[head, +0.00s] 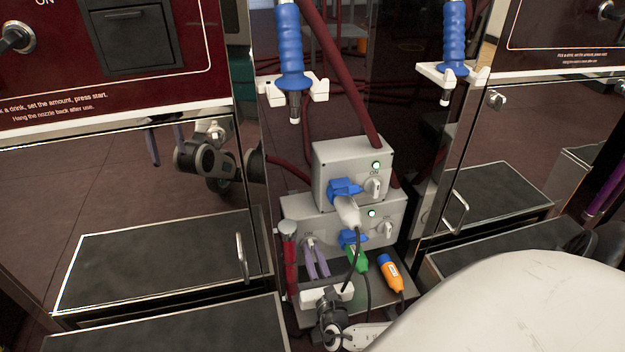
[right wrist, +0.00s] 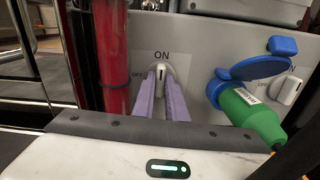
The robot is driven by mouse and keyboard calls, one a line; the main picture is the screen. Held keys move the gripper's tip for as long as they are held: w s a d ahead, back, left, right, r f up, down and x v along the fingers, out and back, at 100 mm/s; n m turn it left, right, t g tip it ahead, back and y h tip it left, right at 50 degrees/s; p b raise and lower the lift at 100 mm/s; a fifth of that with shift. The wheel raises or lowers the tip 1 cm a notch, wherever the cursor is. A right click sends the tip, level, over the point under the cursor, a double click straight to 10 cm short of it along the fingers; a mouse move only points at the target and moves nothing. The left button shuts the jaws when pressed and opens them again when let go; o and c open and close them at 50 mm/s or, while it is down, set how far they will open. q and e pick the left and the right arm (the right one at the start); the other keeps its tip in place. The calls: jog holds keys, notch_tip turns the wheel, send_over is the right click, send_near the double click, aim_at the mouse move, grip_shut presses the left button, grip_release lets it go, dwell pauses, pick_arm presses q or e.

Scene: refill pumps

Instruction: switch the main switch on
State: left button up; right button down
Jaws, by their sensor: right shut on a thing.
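The main switch is a small light knob on the left of the lower grey box, below an "ON" label, and it shows in the right wrist view (right wrist: 161,70). The knob looks upright, in line with "ON". "OFF" is printed to its left, partly covered. My right gripper (head: 317,260) has its purple fingers shut on the knob, one on each side, as the right wrist view also shows (right wrist: 162,95). The lower grey box (head: 290,210) has a lit green lamp (head: 372,213).
A smaller grey box (head: 335,155) stands on top with its own knob (head: 373,186) and lit lamp. A red cylinder (head: 289,255) stands close left of my fingers. A green plug (head: 357,262) and an orange plug (head: 390,274) are to the right. Blue nozzles (head: 289,45) hang above.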

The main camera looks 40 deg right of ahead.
jog(key=c, duration=1.8)
grip_release()
jog(key=shift+s+a, duration=0.1)
jog(key=shift+s, duration=0.15)
pick_arm(q)
jog(key=shift+s+a+f+g+y+p, duration=0.1)
jog(key=shift+a+f+g+y+p, duration=0.25)
jog(key=shift+f+p, duration=0.4)
jog(key=shift+s+a+f+g+y+p, duration=0.15)
jog(key=shift+a+f+y+p, duration=0.25)
jog(key=shift+f+p, duration=0.25)
pick_arm(e)
jog(key=v, duration=1)
pick_arm(q)
jog(key=shift+w+r, duration=0.1)
jog(key=shift+r, duration=0.1)
